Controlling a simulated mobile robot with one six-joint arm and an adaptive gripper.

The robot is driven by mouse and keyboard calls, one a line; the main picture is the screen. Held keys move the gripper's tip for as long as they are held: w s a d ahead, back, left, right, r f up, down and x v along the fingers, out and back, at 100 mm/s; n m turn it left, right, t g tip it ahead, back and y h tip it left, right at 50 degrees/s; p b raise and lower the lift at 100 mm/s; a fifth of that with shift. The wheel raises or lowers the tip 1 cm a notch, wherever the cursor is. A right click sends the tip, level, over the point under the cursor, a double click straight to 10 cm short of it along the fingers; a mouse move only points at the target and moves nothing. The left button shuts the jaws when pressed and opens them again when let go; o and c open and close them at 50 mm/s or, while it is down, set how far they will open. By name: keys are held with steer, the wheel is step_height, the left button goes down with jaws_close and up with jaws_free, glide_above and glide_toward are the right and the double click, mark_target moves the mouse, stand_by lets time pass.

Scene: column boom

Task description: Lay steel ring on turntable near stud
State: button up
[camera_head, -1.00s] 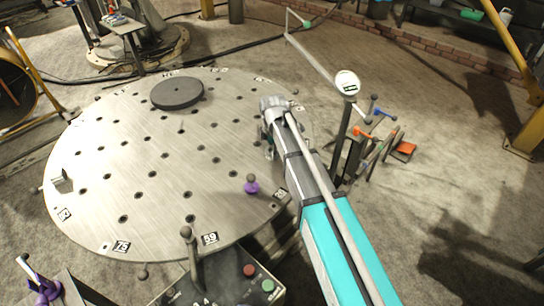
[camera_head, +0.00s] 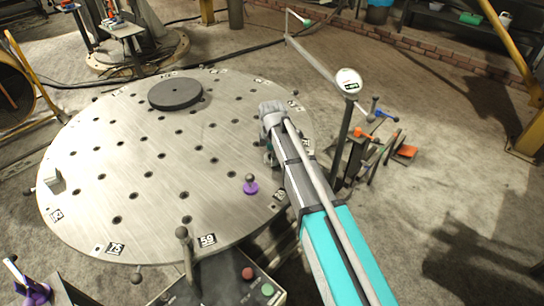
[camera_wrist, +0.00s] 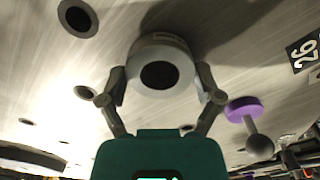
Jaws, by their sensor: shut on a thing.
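My gripper (camera_wrist: 161,82) is shut on a pale steel ring (camera_wrist: 158,48) with a dark round centre, one finger on each side of it. The ring is over the turntable in the wrist view; I cannot tell whether it touches the surface. The turntable (camera_head: 130,190) is a large grey steel disc with many dark holes. A short post with a purple base and grey ball top, which looks like the stud (camera_head: 250,187), stands near its front right edge. The stud (camera_wrist: 243,110) is right of the ring in the wrist view, apart from it.
A dark round disc (camera_head: 175,93) lies on the far part of the turntable, and a small metal block (camera_head: 54,182) sits at its left edge. A control box (camera_head: 225,277) stands in front. A gauge on a post (camera_head: 348,82) stands right of my arm.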

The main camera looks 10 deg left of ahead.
steer(key=shift+f, duration=0.1)
steer(key=o, duration=1.1)
steer(key=shift+r, duration=0.2)
step_height(320, 180, up, 12)
steer(key=p, duration=1.2)
steer(key=s+d+m, duration=0.5)
steer(key=d+m, duration=0.2)
steer(key=d, duration=0.4)
steer(key=s+d+m, duration=0.4)
steer(key=d+m, duration=0.3)
steer(key=d, duration=0.4)
steer(key=s+d+m, duration=0.5)
steer(key=d+m, duration=0.3)
steer(key=d, duration=0.3)
steer(key=shift+s, duration=0.3)
